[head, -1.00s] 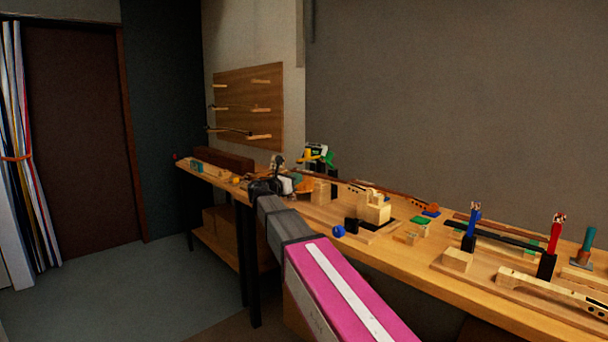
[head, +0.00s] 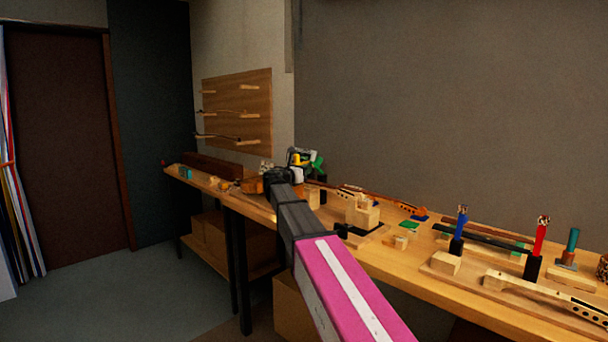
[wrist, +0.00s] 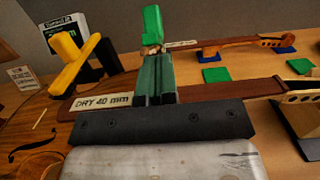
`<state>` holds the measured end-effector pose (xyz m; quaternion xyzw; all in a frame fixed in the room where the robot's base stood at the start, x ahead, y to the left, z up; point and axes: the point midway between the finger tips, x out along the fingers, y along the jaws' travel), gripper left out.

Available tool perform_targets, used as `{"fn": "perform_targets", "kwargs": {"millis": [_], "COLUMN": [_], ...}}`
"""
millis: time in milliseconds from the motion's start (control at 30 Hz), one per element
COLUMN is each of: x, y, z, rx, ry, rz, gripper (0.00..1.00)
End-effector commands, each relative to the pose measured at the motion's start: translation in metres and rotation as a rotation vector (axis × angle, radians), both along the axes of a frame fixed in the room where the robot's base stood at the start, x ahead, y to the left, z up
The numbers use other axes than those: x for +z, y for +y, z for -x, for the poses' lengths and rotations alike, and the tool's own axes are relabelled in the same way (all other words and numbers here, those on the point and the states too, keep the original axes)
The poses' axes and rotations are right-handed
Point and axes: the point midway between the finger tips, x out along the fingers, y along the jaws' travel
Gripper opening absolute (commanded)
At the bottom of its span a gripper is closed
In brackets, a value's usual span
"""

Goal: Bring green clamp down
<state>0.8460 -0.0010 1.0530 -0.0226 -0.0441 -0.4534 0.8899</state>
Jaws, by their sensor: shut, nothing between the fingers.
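The green clamp (head: 317,163) stands upright at the far part of the bench, just right of the yellow clamp (head: 297,160). My gripper (head: 277,178) is shut and empty, a little left of the green clamp in the head view. I cannot tell whether gripper and clamp touch.
The yellow clamp also shows in the wrist view (wrist: 82,58), close on the left, before a white-labelled box (wrist: 64,30). A brown strip marked "DRY 40 mm" (wrist: 225,92) lies across. A violin body (wrist: 35,130) is at left. Small green pads (wrist: 216,74) lie at right.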

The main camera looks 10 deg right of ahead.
Motion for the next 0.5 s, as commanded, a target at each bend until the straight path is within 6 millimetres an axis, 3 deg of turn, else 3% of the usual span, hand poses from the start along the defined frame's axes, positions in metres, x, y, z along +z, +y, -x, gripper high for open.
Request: {"fn": "perform_targets", "kwargs": {"millis": [500], "x": [0.0057], "y": [-0.0012], "z": [-0.001], "rx": [0.0], "ry": [0.024], "rz": [-0.037], "gripper": [0.0]}}
